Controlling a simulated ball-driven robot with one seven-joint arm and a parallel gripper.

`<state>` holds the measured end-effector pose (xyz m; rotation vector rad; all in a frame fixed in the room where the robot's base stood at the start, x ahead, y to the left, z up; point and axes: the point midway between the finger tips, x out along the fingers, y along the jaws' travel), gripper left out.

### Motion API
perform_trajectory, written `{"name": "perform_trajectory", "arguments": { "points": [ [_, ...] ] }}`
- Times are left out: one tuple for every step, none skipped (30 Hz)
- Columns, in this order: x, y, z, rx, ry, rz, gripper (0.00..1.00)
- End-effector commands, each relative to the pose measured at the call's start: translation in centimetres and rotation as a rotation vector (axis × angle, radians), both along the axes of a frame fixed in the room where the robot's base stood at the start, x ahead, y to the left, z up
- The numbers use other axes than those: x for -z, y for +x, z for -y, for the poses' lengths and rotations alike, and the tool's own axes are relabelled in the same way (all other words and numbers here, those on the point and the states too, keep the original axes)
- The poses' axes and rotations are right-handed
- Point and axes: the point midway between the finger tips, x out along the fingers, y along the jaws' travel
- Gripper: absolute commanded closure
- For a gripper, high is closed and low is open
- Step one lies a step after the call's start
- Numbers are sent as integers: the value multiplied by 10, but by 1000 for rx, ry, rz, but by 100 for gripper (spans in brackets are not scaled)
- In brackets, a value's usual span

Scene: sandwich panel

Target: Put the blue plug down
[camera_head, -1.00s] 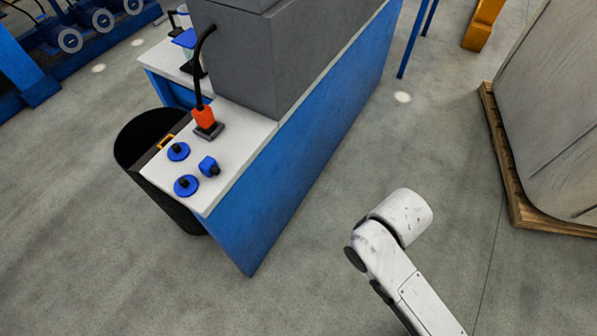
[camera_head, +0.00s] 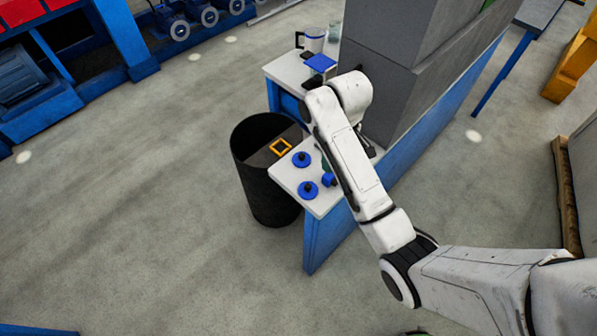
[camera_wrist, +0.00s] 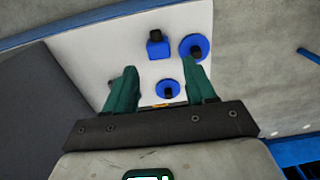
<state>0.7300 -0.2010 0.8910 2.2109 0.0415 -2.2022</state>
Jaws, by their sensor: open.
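Three blue pieces with black knobs stand on the white worktop (camera_head: 287,176). Two are round and flanged (camera_head: 301,160) (camera_head: 308,190); the third is a small blocky blue plug (camera_head: 328,180), partly hidden by my arm in the head view. In the wrist view the blocky plug (camera_wrist: 157,49) is at the top middle, one round piece (camera_wrist: 194,47) to its right and the other (camera_wrist: 168,89) below. My gripper (camera_wrist: 162,70) is open, its two green fingers wide apart, with nothing held between them. In the head view my arm mostly hides the gripper.
A black bin (camera_head: 268,195) stands against the worktop's left end, with an orange square frame (camera_head: 281,146) at its rim. A tall grey block (camera_head: 400,70) rises behind my arm. A clear jug (camera_head: 314,40) stands at the back. Floor to the left is free.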

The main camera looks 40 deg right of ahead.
Motion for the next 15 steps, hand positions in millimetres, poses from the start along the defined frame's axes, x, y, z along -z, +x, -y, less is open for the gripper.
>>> {"name": "perform_trajectory", "arguments": {
  "points": [
    [-2,1,5,2,-3,-5,45],
    [0,1,6,1,-3,-7,45],
    [4,1,7,1,-3,-9,45],
    [8,1,7,1,-3,-10,45],
    [13,1,7,0,-3,-10,45],
    [20,1,6,0,-3,-10,45],
    [25,1,6,0,-3,-10,45],
    [30,1,6,0,-3,-9,45],
    [34,1,6,1,-3,-10,45],
    [38,1,6,1,-3,-9,45],
    [42,1,6,1,-3,-8,45],
    [46,1,6,1,-3,-9,45],
    [48,1,6,0,-3,-8,45],
    [50,1,6,0,-4,-7,45],
    [52,2,6,0,-4,-7,45]
  ]
}}
